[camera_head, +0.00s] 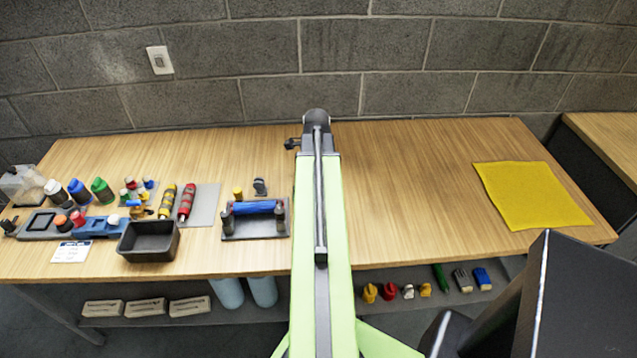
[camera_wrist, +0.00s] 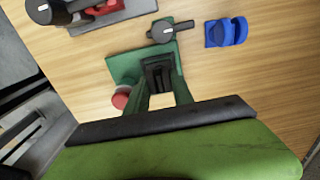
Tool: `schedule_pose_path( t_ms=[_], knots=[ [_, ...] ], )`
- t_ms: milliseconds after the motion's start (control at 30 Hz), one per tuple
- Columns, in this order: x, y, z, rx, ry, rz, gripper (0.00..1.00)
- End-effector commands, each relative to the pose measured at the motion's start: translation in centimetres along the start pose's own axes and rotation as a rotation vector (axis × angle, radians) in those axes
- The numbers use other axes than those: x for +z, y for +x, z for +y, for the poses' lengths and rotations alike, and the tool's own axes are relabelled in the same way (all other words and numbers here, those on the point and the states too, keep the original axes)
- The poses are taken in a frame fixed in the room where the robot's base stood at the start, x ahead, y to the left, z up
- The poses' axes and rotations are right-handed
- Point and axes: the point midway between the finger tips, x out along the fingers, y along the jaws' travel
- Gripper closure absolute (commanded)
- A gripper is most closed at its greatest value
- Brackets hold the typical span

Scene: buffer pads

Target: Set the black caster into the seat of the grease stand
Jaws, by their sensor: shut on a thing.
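In the wrist view, my gripper (camera_wrist: 160,82) reaches forward with its green fingers shut on a dark, ribbed piece, which looks like the black caster (camera_wrist: 158,74). A green plate (camera_wrist: 122,66) lies beneath and around it and may be the grease stand. A dark round part with a lever (camera_wrist: 170,31) is at the plate's far edge, and a red knob (camera_wrist: 120,98) is at its near left. I cannot make out the seat, or whether the caster touches the plate. In the head view my arm hides the gripper, and I cannot identify the stand.
A blue piece (camera_wrist: 226,32) lies right of the plate. A grey holder with red and black parts (camera_wrist: 95,14) is at upper left. In the head view, a blue roller stand (camera_head: 255,230), a black bin (camera_head: 149,241) and several bottles crowd the left; a yellow cloth (camera_head: 528,194) lies right.

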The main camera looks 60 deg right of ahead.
Motion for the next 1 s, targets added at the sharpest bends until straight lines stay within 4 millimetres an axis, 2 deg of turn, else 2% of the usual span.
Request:
schedule_pose_path(
  t_ms=[467,500,667,1000],
  knots=[
    [0.03,0.80,0.00,0.000,-0.001,0.000,1.00],
    [0.03,0.73,0.00,0.000,-0.001,0.000,0.68],
    [0.04,0.70,0.00,0.000,-0.001,0.000,0.47],
    [0.04,0.54,0.00,0.000,-0.001,0.000,0.46]
  ],
)
